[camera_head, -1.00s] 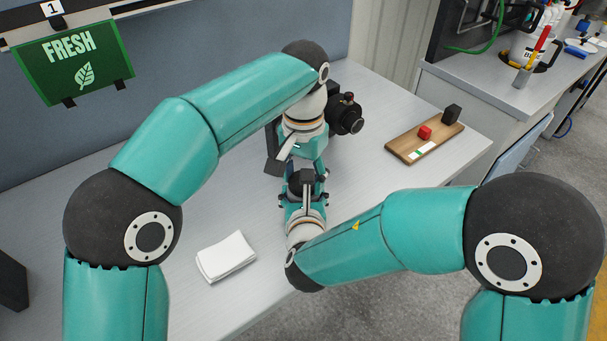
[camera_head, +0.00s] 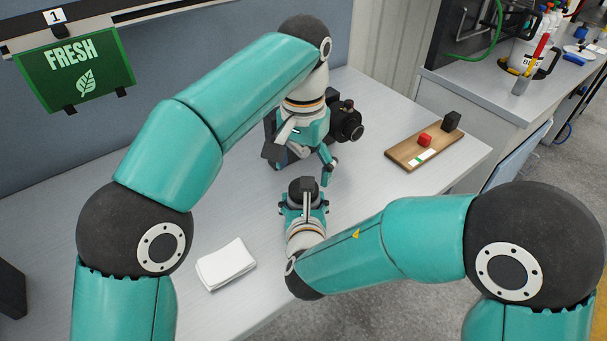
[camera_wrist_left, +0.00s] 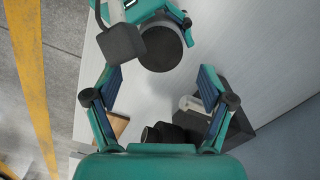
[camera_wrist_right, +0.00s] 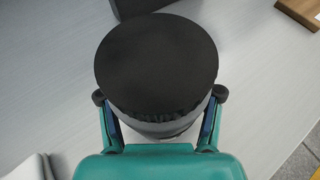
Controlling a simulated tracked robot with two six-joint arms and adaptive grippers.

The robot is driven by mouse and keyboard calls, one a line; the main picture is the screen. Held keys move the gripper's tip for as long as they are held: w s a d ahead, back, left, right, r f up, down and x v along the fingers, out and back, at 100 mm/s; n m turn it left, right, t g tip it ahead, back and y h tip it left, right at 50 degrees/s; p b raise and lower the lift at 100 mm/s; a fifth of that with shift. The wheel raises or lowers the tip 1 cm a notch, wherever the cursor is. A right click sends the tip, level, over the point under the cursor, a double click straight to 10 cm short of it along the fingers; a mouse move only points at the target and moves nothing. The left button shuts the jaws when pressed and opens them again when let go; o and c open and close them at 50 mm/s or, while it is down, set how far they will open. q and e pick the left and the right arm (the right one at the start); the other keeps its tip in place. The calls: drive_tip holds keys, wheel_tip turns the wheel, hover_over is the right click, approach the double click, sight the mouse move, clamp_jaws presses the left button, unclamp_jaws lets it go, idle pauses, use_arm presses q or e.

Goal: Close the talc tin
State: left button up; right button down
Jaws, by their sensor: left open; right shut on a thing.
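The talc tin shows in the right wrist view as a dark grey round body with a wide black lid (camera_wrist_right: 156,62) on top. I cannot tell how tightly the lid sits. My right gripper (camera_wrist_right: 160,112) is shut around the tin's body. In the left wrist view the round tin (camera_wrist_left: 161,48) shows between the right gripper's fingers. My left gripper (camera_wrist_left: 160,82) is open and empty, apart from the tin.
A black camera-like object (camera_head: 347,122) stands behind the left gripper. A wooden board (camera_head: 408,154) with a red and a black block lies to the right. The table between paper and grippers is clear.

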sight(291, 205)
use_arm(q)
drive_tip(key=shift+c, duration=0.3)
drive_tip(key=shift+r+n, duration=1.75)
drive_tip(key=shift+n, duration=0.25)
drive_tip(key=shift+f, duration=0.1)
drive_tip(key=shift+f, duration=3.95)
drive_tip(key=c, duration=1.2)
drive_tip(key=o, duration=1.4)
drive_tip(key=shift+c, duration=0.2)
